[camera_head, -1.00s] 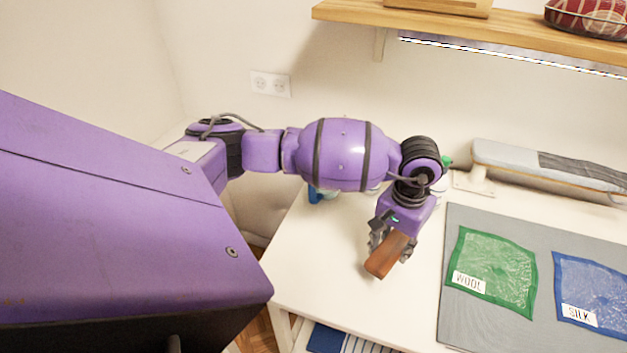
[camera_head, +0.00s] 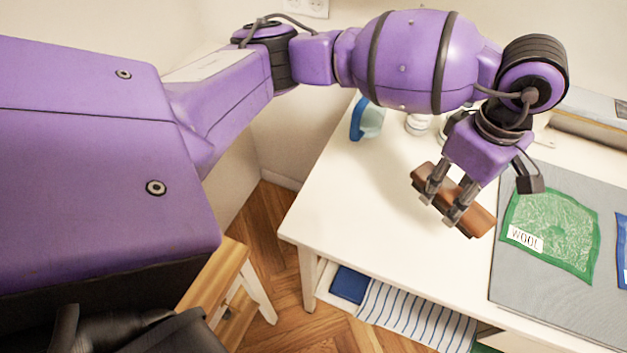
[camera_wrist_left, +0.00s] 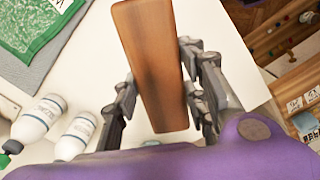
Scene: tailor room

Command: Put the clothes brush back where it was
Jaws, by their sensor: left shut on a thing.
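The clothes brush (camera_head: 453,199) has a brown wooden body. My left gripper (camera_head: 447,204) is shut on it across its middle and holds it over the white table (camera_head: 350,200), left of the grey mat. In the left wrist view the brush (camera_wrist_left: 155,65) shows its smooth wooden side lengthwise between the fingers of the gripper (camera_wrist_left: 158,95). Whether the brush touches the table is hard to tell. My right gripper is not in view.
A green pouch labelled WOOL (camera_head: 550,233) lies on the grey mat (camera_head: 520,290). White bottles (camera_wrist_left: 40,118) and a blue-and-clear item (camera_head: 366,119) stand at the table's back. The table's front left is clear. A striped cloth (camera_head: 415,318) lies on a shelf below.

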